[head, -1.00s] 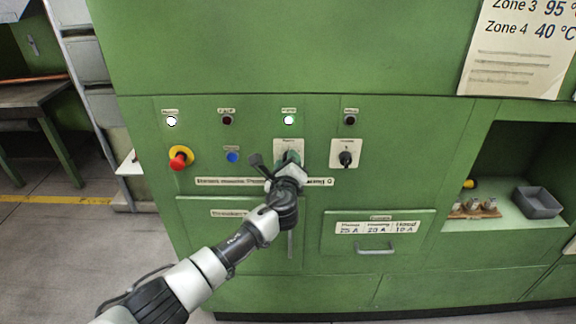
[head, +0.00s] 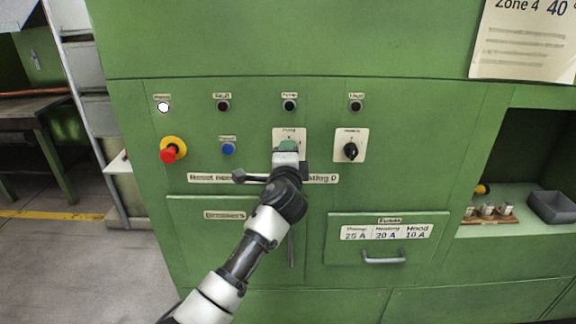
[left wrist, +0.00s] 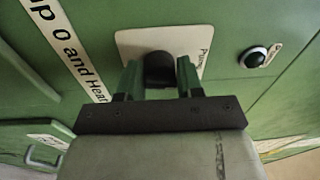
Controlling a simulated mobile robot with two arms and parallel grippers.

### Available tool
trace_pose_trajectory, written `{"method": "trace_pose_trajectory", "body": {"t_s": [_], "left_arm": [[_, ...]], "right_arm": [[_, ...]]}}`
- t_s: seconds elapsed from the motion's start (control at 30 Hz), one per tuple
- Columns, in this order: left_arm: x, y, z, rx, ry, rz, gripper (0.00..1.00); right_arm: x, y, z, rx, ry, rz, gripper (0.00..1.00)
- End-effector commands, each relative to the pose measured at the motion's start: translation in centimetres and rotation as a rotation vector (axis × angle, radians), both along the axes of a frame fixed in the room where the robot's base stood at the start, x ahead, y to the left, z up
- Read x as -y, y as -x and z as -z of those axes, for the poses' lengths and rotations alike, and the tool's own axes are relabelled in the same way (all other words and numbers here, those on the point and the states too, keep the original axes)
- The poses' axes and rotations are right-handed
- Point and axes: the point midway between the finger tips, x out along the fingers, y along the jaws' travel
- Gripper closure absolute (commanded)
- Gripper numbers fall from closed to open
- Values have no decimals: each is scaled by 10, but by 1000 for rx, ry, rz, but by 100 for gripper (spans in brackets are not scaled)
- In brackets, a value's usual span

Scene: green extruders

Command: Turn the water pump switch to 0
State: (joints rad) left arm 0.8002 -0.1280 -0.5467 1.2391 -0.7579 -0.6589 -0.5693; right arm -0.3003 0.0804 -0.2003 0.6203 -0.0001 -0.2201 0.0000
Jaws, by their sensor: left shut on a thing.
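The pump switch is a black knob (left wrist: 159,70) on a white plate (head: 289,133) in the green panel. In the left wrist view my left gripper (left wrist: 160,78) has one finger on each side of the knob and is shut on it. In the head view my left gripper (head: 287,150) covers the knob, so its pointing direction is hidden there. The pump lamp (head: 289,105) above the plate is dark. My right gripper is in neither view.
The heating switch (head: 350,151) is just right of the pump plate. A blue button (head: 228,149) and a red emergency knob (head: 169,153) are to the left. A fuse drawer (head: 384,240) with a handle is below right. A shelf niche holds a grey bin (head: 556,208).

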Motion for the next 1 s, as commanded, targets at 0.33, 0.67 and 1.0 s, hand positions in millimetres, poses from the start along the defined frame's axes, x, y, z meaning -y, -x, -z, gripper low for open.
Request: {"method": "trace_pose_trajectory", "body": {"t_s": [0.33,0.67,1.0], "left_arm": [[1,0,7,-9,135,0,87],[1,0,6,-11,159,0,87],[1,0,6,-10,158,0,44]], "right_arm": [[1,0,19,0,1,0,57],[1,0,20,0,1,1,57],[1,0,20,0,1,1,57]]}}
